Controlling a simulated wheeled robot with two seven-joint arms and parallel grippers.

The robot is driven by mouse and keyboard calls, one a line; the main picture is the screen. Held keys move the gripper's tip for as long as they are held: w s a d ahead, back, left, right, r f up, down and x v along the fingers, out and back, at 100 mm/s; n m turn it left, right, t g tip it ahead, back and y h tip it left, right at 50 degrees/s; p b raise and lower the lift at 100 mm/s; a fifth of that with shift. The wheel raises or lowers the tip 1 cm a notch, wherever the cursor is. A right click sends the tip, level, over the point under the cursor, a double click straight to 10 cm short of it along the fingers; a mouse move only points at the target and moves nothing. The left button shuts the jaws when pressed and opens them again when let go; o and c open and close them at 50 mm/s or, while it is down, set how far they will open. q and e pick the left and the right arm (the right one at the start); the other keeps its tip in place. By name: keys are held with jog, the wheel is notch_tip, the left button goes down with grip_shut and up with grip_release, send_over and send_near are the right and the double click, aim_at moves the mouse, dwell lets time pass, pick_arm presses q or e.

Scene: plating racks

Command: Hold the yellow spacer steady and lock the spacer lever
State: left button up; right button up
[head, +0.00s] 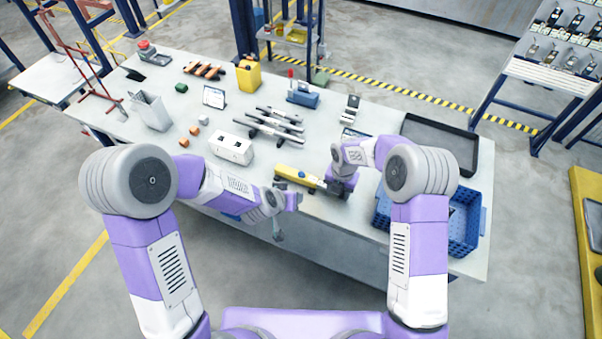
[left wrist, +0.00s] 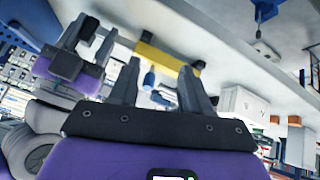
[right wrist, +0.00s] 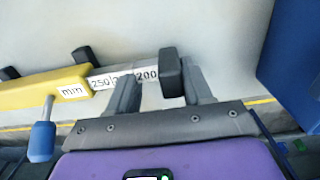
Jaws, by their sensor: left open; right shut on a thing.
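The yellow spacer (head: 297,175) lies near the front edge of the table; its yellow body also shows in the left wrist view (left wrist: 172,58). In the right wrist view, the yellow body (right wrist: 45,88) carries a white scale bar with a dark end block. The spacer lever (right wrist: 42,140) has a blue handle and sticks out from the body; it also shows in the left wrist view (left wrist: 149,79). My right gripper (head: 324,185) is shut on the scale-bar end of the spacer. My left gripper (head: 296,198) is open, with the lever seen between its fingers; contact cannot be told.
A white box with holes (head: 231,148) stands left of the spacer, and several dark bars (head: 272,128) lie behind it. A blue crate (head: 464,222) and a black tray (head: 440,128) are at the right. The table's front edge is close to both grippers.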

pick_arm(q)
jog(key=m+t, duration=0.1)
jog(key=t, duration=0.1)
send_near(300, 174)
jog(key=x, duration=1)
jog(key=shift+w+d+f, duration=0.1)
jog(key=shift+w+f, duration=0.15)
grip_shut()
